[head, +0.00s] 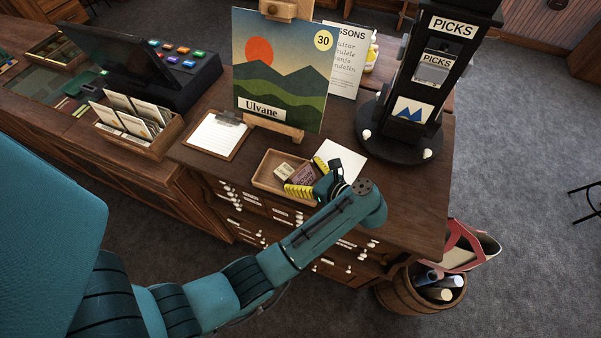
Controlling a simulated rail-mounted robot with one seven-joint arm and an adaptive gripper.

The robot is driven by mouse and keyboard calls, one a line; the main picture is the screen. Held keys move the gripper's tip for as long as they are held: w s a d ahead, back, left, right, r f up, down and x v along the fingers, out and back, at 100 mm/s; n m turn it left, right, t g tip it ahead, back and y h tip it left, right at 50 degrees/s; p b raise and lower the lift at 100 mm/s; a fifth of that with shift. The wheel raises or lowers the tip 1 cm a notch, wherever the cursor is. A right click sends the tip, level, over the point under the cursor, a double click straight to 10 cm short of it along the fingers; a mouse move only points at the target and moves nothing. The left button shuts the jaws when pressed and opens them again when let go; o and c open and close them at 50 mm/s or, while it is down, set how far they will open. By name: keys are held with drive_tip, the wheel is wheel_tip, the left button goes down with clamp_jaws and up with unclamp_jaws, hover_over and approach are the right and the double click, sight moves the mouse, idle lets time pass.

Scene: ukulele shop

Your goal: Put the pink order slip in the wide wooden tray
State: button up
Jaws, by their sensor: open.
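I cannot make out a pink order slip in the head view. A shallow wooden tray (258,173) sits near the front edge of the counter, partly hidden by my gripper; it looks like the wide wooden tray. In it lie a small cream box (283,172) and a mauve-pink item (303,175), perhaps a small box. My gripper (304,174) has yellow fingers and is open, its fingers apart over the right part of the tray, one on each side of the mauve item. I cannot tell whether they touch it.
A white sheet (347,159) lies right of the tray, partly behind my gripper. A clipboard (216,136) lies to the left. The Ulvane picture (280,75) on its easel and the black picks stand (400,148) rise behind. A wooden card box (157,146) stands farther left.

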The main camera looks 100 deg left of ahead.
drive_tip(key=v, duration=0.3)
drive_tip(key=p+v, duration=0.1)
drive_tip(key=v, duration=0.2)
drive_tip(key=p+v, duration=0.1)
drive_tip(key=v, duration=0.3)
drive_tip(key=shift+r, duration=0.35)
drive_tip(key=shift+w+d+p, duration=0.2)
drive_tip(key=shift+w+p, duration=0.2)
drive_tip(key=shift+p, duration=0.3)
drive_tip(key=shift+f, duration=0.15)
drive_tip(key=shift+w, duration=0.1)
